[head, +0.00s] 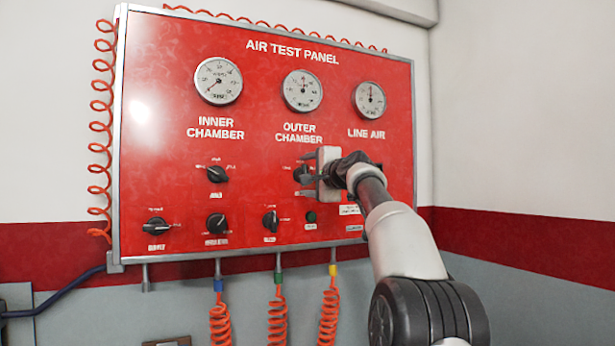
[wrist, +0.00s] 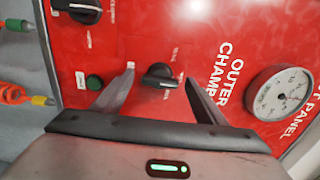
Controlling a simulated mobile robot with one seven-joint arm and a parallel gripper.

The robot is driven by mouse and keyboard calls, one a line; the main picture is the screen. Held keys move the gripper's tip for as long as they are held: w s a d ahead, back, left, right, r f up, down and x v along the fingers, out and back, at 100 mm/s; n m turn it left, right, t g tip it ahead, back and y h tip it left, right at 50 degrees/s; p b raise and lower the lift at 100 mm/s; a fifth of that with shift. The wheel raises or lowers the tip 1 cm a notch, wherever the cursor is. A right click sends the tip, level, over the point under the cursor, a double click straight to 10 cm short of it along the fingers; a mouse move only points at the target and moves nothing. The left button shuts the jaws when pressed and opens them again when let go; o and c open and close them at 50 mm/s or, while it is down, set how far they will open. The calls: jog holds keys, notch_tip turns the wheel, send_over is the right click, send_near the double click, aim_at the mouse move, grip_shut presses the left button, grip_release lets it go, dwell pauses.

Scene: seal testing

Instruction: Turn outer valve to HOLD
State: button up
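The outer valve is the black knob (head: 300,174) below the OUTER CHAMBER label on the red panel. It also shows in the wrist view as a black knob (wrist: 160,76) with its bar lying roughly sideways in that picture. Small white labels around it are too small to read, so its setting cannot be told. My gripper (head: 304,181) is in front of this knob. In the wrist view my gripper (wrist: 160,75) is open, one finger on each side of the knob, with visible gaps. I see no contact.
The red panel (head: 150,190) carries three gauges along its top. The inner chamber knob (head: 216,174) is to the left. A lower row has several knobs and a green button (head: 311,217), close below my gripper. Orange coiled hoses (head: 278,315) hang underneath.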

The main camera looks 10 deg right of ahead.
jog(key=s+d+b, duration=0.3)
jog(key=s+b, duration=0.7)
jog(key=s, duration=0.7)
jog(key=shift+d, duration=0.2)
jog(key=shift+c, duration=0.5)
